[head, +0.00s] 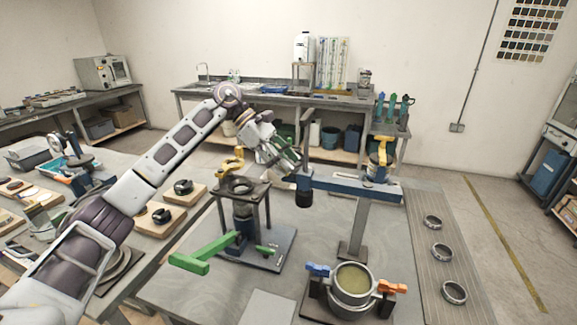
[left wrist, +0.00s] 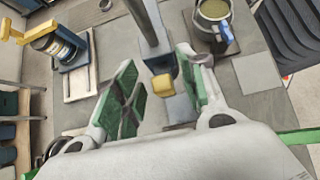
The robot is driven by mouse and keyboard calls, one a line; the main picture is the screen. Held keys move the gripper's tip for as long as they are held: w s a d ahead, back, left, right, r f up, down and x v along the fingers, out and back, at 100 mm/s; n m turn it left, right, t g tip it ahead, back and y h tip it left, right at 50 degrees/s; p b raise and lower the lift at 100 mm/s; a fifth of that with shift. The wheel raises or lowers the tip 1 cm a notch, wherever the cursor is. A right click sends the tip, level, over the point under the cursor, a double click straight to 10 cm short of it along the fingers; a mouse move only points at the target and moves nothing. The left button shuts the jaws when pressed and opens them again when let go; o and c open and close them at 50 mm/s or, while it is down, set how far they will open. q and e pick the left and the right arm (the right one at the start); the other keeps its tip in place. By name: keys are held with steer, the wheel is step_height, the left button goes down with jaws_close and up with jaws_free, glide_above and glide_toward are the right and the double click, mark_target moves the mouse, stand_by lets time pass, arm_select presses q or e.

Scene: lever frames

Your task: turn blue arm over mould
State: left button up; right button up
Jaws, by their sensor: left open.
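The blue arm (head: 345,185) lies roughly level on a grey post (head: 357,225) on the table. A dark cylinder (head: 304,198) hangs at its left end. The mould (head: 352,284), a round metal pot with olive filling and blue and orange clamps, stands in front of the post, and the arm is not over it. It also shows in the left wrist view (left wrist: 213,12). My left gripper (head: 288,163) is open at the arm's left end. In the left wrist view a yellow block (left wrist: 163,86) shows between its green-padded fingers, with no visible grip. My right gripper is not in view.
A stand with a yellow top (head: 240,187) and a green lever (head: 205,253) are left of the post. A yellow-handled device (head: 381,155) stands behind the arm. Several metal rings (head: 442,252) lie on the right mat.

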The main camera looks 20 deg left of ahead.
arm_select(q)
steer(key=shift+d+f, duration=0.6)
steer(key=c, duration=0.8)
jaws_close()
steer(key=shift+s, duration=0.15)
